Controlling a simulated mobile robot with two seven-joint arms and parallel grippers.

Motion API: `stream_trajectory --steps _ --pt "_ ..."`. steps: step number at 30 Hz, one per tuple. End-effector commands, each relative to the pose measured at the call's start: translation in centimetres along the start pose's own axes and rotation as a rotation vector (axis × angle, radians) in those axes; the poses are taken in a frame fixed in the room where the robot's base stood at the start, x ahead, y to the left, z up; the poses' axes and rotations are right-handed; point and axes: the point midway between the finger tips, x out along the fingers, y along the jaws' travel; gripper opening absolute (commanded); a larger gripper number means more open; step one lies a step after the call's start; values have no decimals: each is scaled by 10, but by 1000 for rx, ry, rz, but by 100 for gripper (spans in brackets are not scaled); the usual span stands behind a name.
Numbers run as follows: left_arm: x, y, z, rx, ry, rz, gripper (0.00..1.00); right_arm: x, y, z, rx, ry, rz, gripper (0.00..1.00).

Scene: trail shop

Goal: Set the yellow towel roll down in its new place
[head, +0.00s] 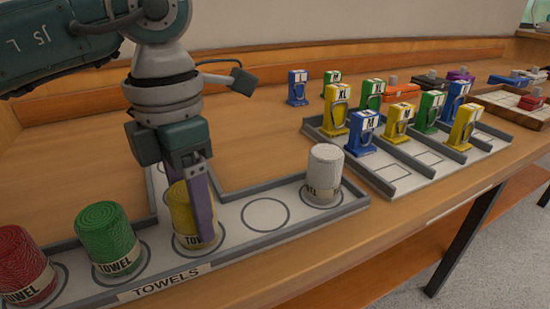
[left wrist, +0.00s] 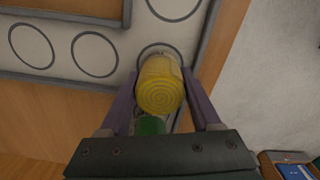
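The yellow towel roll (head: 180,212) stands upright at a ringed spot of the grey towel tray (head: 292,233), between the green towel roll (head: 106,237) and an empty ring. I cannot tell whether its base bears fully on the tray. My left gripper (head: 198,215) reaches down over it from above, one purple finger in front. In the left wrist view the yellow roll's round top (left wrist: 160,97) lies between both fingers, whose tips sit close against its sides. The far finger is largely hidden in the head view. My right gripper is not in view.
A red towel roll (head: 24,264) stands at the tray's left end and a white towel roll (head: 323,175) at its right end. An empty ring (head: 265,214) lies between yellow and white. A divided tray (head: 425,176) with blue, yellow and green tagged items stands right.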

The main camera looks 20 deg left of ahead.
Motion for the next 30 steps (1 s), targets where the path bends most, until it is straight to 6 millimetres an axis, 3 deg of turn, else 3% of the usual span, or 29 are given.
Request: stream_trajectory --steps 1,6,17,30 --pt "0 0 0 0 1 0 71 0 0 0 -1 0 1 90" --pt "0 0 0 0 1 0 90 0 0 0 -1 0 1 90" --pt "-10 0 1 0 -2 1 90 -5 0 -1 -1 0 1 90" --pt "-102 1 1 0 -3 1 90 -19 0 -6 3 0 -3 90"
